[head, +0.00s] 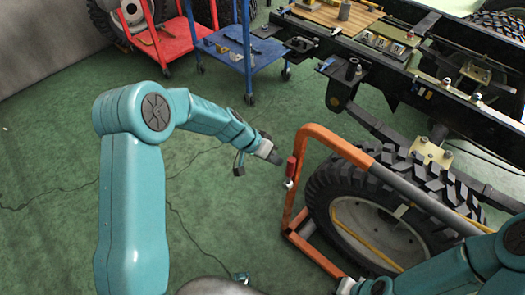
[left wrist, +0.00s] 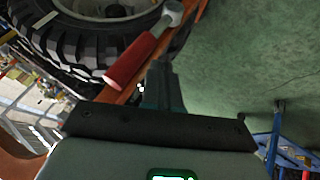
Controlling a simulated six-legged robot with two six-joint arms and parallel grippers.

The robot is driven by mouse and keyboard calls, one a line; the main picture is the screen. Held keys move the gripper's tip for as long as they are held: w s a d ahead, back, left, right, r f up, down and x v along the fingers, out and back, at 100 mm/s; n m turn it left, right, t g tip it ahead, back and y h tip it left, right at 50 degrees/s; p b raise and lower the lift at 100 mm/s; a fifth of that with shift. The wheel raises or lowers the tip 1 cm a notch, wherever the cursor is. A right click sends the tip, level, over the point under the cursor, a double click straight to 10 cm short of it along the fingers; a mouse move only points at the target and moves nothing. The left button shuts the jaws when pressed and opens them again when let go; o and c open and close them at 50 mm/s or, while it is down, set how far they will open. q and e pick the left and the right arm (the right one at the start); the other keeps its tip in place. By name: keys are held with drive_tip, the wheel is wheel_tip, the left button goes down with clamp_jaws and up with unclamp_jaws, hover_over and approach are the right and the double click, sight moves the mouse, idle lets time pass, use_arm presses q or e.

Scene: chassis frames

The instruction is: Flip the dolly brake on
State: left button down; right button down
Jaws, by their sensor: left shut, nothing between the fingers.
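The orange tubular dolly (head: 330,142) stands around a big black tyre with a pale rim (head: 375,235). Its brake lever has a red handle (head: 291,168) on the dolly's left upright and points upward in the head view. In the left wrist view the red handle (left wrist: 130,62) lies close beyond my fingers, left of them, with a grey metal pivot at its upper end. My left gripper (head: 274,156) is shut and empty, just left of the handle; its fingers (left wrist: 163,85) appear apart from it. My right arm is at the lower right; its gripper end (head: 350,287) is cut by the bottom edge.
The black chassis frame (head: 400,82) with parts on it runs across the upper right, above the wheel. A blue cart (head: 240,57) and a red cart (head: 170,38) stand at the back. Thin cables lie on the green floor (head: 50,150), which is otherwise clear at left.

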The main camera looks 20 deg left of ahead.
use_arm(q)
drive_tip(key=shift+s+d, duration=0.1)
drive_tip(key=shift+d, duration=0.5)
drive_tip(key=shift+d, duration=0.1)
